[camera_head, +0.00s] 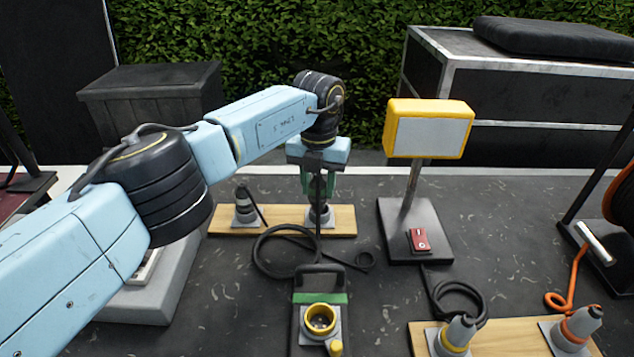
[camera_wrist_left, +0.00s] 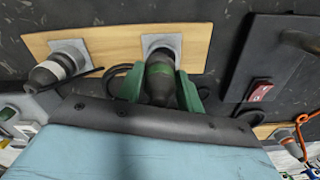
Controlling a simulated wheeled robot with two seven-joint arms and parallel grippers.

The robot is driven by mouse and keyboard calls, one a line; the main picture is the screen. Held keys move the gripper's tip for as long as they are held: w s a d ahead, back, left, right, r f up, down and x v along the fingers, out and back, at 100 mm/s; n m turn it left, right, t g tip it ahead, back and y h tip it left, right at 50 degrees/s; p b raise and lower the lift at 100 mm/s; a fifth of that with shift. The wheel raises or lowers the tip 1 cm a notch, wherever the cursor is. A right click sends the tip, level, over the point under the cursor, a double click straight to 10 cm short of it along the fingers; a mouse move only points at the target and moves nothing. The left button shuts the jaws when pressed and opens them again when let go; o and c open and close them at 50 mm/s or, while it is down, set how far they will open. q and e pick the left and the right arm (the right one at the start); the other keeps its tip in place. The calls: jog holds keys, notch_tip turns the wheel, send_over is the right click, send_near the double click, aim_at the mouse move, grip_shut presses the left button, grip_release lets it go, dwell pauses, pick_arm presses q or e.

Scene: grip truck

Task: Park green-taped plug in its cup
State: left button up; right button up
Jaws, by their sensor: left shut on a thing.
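My left gripper (camera_head: 318,182) has green fingers and is shut on the green-taped plug (camera_wrist_left: 160,78), a dark plug with a green band. It points down over the right end of the back wooden board, above a grey seat on a square plate (camera_wrist_left: 161,43). A light grey cone shape (camera_head: 320,216) shows right below the fingers in the head view. The plug's lower end is partly hidden, so I cannot tell whether it is fully seated. A dark cable hangs from this spot to the floor. My right gripper is not in view.
A white-taped plug (camera_head: 243,207) stands at the board's left end. A box with green tape and a yellow-rimmed socket (camera_head: 320,318) lies in front. A yellow lamp (camera_head: 428,130) with a red switch (camera_head: 418,239) stands right. Yellow-taped (camera_head: 457,335) and orange-taped (camera_head: 577,327) plugs stand on another board.

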pick_arm(q)
jog(key=shift+a+f+b, duration=0.15)
jog(key=shift+f+b, duration=0.4)
jog(key=shift+f, duration=0.4)
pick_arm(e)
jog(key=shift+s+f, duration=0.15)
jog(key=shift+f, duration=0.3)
pick_arm(q)
jog(key=shift+f, duration=0.15)
jog(key=o, duration=1.4)
jog(key=shift+o, duration=0.2)
jog(key=shift+d+r+p, duration=0.2)
jog(key=shift+r+p, duration=0.4)
jog(key=shift+r, duration=0.3)
jog(key=shift+d+r+p, duration=0.2)
jog(key=shift+r+p, duration=0.4)
jog(key=shift+r, duration=0.3)
jog(key=shift+r+p, duration=0.65)
jog(key=shift+r, duration=0.25)
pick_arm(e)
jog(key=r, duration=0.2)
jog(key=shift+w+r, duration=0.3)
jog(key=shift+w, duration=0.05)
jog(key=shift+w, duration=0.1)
